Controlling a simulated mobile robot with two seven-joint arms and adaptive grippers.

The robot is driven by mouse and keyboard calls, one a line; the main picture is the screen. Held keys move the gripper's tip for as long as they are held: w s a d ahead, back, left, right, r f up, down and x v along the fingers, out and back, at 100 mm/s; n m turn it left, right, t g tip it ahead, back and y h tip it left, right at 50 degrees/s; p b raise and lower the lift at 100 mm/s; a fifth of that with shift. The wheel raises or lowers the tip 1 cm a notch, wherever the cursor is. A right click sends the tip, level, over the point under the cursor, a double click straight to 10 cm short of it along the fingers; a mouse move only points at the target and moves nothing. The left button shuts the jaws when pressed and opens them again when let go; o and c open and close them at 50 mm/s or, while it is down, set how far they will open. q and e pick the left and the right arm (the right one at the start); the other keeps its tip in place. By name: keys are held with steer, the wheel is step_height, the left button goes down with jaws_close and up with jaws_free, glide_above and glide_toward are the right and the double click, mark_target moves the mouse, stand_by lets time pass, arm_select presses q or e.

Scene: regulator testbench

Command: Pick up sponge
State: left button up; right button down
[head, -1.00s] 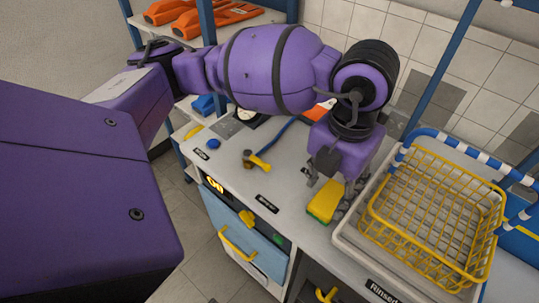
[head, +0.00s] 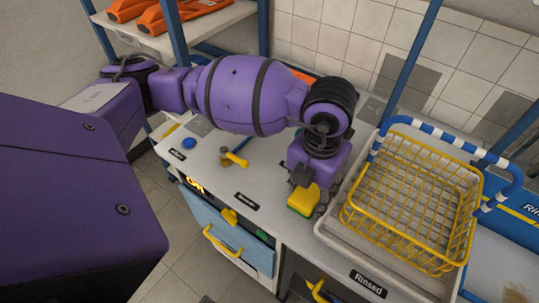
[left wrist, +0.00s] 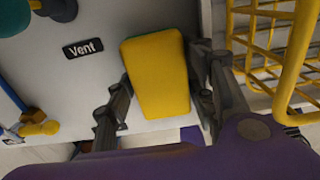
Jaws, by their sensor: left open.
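The yellow and green sponge (head: 303,200) lies on the white bench top, near its front edge and left of the tray. My left gripper (head: 312,196) is right above it, pointing down. In the left wrist view the sponge (left wrist: 157,80) lies between the two open fingers of my left gripper (left wrist: 163,103). The right finger is close beside the sponge and the left finger is near its lower left side. I cannot tell whether either touches it. My right gripper is not in view.
A yellow wire basket (head: 410,210) stands in a pale tray (head: 345,245) labelled "Rinsed", close to the right of my gripper. A yellow-handled valve (head: 235,158) stands on the bench to the left. The "Vent" label (left wrist: 83,48) is beside the sponge.

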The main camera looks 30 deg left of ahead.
mark_target(310, 190)
arm_select(q)
steer(key=shift+w, duration=0.1)
steer(key=c, duration=0.6)
steer(key=shift+r, duration=0.1)
steer(key=shift+r, duration=0.1)
step_height(310, 190, up, 10)
steer(key=shift+f, duration=0.1)
